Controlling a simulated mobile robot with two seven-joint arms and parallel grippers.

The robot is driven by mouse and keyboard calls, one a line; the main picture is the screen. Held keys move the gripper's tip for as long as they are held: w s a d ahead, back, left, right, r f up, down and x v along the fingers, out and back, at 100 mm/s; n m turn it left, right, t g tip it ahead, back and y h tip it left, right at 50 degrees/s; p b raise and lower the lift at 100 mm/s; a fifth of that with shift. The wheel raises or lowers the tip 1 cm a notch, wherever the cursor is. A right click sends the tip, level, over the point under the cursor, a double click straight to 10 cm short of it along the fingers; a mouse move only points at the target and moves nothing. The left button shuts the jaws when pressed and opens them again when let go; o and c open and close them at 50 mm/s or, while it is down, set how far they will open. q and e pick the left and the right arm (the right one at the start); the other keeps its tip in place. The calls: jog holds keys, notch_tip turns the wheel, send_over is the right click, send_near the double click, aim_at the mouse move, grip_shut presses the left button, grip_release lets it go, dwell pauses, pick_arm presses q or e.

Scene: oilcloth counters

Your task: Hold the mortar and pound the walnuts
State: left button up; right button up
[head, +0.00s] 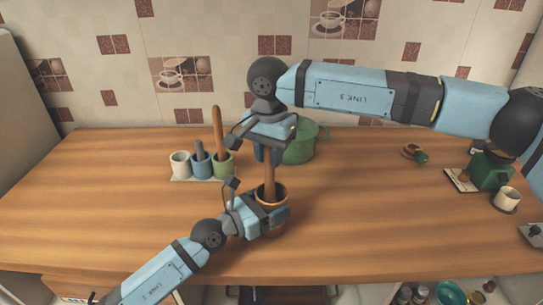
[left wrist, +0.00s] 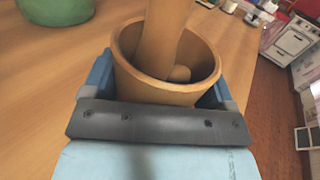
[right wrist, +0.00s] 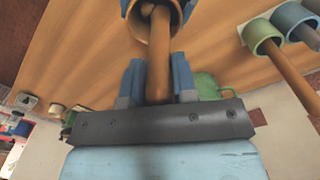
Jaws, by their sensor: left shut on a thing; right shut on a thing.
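The wooden mortar (head: 283,192) stands on the counter at the front middle. My left gripper (head: 272,217) is shut on its wall, with a finger on either side in the left wrist view. A wooden pestle (head: 270,178) stands upright with its lower end inside the mortar. My right gripper (head: 268,152) is above the mortar and shut on the pestle's upper part; the pestle also shows between the fingers in the right wrist view (right wrist: 158,60). In the left wrist view a small brown walnut (left wrist: 180,73) lies in the mortar beside the pestle. The pestle hides part of the mortar's floor.
A green pot (head: 304,148) stands just behind my right gripper. Left of it, a tray (head: 203,179) holds white, blue and green cups, with a wooden handle in the green one. A green grinder (head: 488,172) and white cup (head: 507,198) are far right. The left counter is clear.

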jog(key=shift+f, duration=0.35)
dwell(0.3)
jog(key=shift+f, duration=0.95)
jog(key=shift+r, duration=0.1)
jog(key=shift+r, duration=0.9)
jog(key=shift+s+d+r, duration=0.3)
jog(key=shift+s+d, duration=0.05)
jog(key=shift+s, duration=0.35)
